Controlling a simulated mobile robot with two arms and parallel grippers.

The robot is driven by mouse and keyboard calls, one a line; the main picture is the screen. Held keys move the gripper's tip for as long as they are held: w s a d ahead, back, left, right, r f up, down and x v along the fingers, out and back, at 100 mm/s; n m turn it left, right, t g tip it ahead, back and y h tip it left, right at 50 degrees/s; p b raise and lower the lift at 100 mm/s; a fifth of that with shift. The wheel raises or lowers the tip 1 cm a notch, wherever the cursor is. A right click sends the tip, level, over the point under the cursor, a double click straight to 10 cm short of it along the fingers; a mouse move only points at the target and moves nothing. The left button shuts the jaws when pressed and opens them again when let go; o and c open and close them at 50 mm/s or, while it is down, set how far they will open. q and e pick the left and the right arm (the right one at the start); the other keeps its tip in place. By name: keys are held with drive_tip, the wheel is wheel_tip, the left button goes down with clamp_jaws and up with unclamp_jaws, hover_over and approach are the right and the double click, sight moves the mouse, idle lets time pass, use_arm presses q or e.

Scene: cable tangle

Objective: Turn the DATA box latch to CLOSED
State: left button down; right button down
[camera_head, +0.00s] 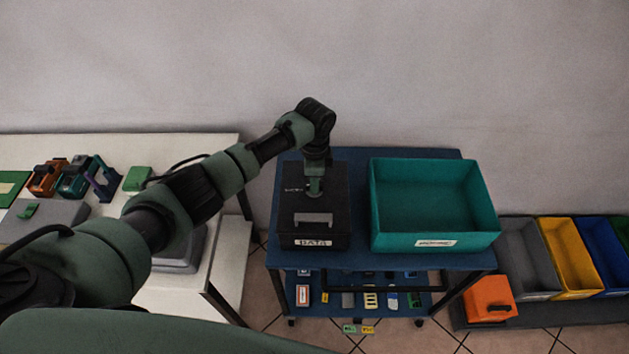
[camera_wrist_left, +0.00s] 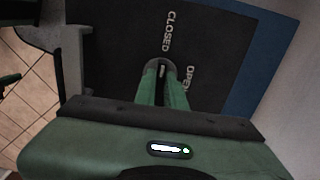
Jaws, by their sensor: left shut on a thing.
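The black DATA box (camera_head: 316,228) sits on the left part of the blue cart top, with a white DATA label on its front. My left gripper (camera_head: 315,190) reaches down onto its lid, behind the grey handle (camera_head: 313,218). In the left wrist view my green fingers (camera_wrist_left: 164,76) are shut on the small dark latch (camera_wrist_left: 155,64). The word CLOSED (camera_wrist_left: 169,31) is printed beyond the latch and OPEN (camera_wrist_left: 188,78) to its right. A small white mark shows between the fingertips; the fingers hide much of the latch, so I cannot tell its exact angle. My right gripper is not in view.
A teal open bin (camera_head: 435,202) stands right of the box on the blue cart (camera_head: 360,246). A white table (camera_head: 215,150) with several devices is at the left. Grey, yellow (camera_head: 570,255) and blue bins and an orange box (camera_head: 489,299) are at the right.

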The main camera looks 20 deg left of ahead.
use_arm(q)
drive_tip(key=c, duration=1.5)
unclamp_jaws()
drive_tip(key=shift+r, duration=0.1)
wheel_tip(320, 180, up, 8)
drive_tip(key=shift+f+b, duration=0.15)
drive_tip(key=shift+b, duration=0.8)
